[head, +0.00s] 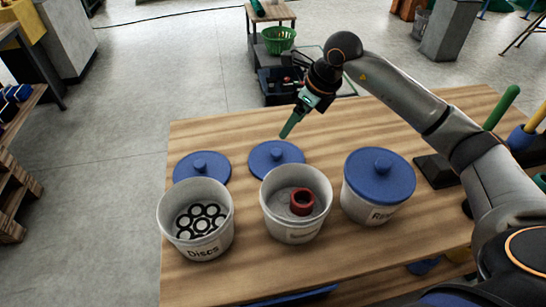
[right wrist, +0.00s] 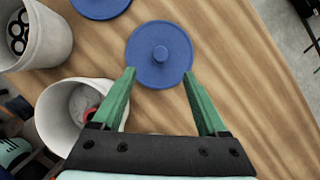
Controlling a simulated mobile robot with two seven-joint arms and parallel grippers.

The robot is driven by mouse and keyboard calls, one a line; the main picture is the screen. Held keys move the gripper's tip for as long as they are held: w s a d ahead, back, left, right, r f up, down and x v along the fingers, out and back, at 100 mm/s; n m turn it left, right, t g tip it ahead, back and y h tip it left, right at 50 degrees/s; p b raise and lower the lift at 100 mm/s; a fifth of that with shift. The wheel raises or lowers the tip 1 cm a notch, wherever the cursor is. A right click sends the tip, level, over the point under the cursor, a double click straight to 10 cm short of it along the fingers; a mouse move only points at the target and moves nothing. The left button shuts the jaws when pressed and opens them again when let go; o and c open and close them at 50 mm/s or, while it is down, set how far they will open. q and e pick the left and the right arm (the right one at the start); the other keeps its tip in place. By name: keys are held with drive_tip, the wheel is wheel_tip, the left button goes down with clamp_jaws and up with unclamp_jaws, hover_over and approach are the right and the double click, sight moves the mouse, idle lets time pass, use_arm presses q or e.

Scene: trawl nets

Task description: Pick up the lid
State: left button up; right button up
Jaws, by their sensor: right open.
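A round blue lid (head: 262,158) with a centre knob lies flat on the table behind the middle bucket. In the right wrist view this lid (right wrist: 160,38) lies just beyond my fingertips, its knob between their lines. A second blue lid (head: 187,168) lies behind the left bucket and shows at the top edge of the right wrist view (right wrist: 100,6). A third blue lid (head: 362,178) sits on the right bucket. My right gripper (head: 286,134), with green fingers, is open and empty above the middle lid; its fingers show apart in the wrist view (right wrist: 159,74). My left gripper is not in view.
The left bucket (head: 198,250), marked "Discs", holds several dark-rimmed discs. The middle bucket (head: 300,236) holds a red ring-shaped part (head: 301,202). The right bucket (head: 365,208) is closed. Green- and yellow-handled items stand at the table's right. The wooden tabletop (head: 215,135) is clear behind the lids.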

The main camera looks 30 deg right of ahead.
sight(277, 152)
drive_tip(key=x, duration=1.2)
drive_tip(key=shift+s+d+f, duration=0.15)
drive_tip(key=shift+s+f, duration=0.1)
drive_tip(key=shift+f, duration=0.05)
drive_tip(key=shift+c, duration=0.3)
clamp_jaws()
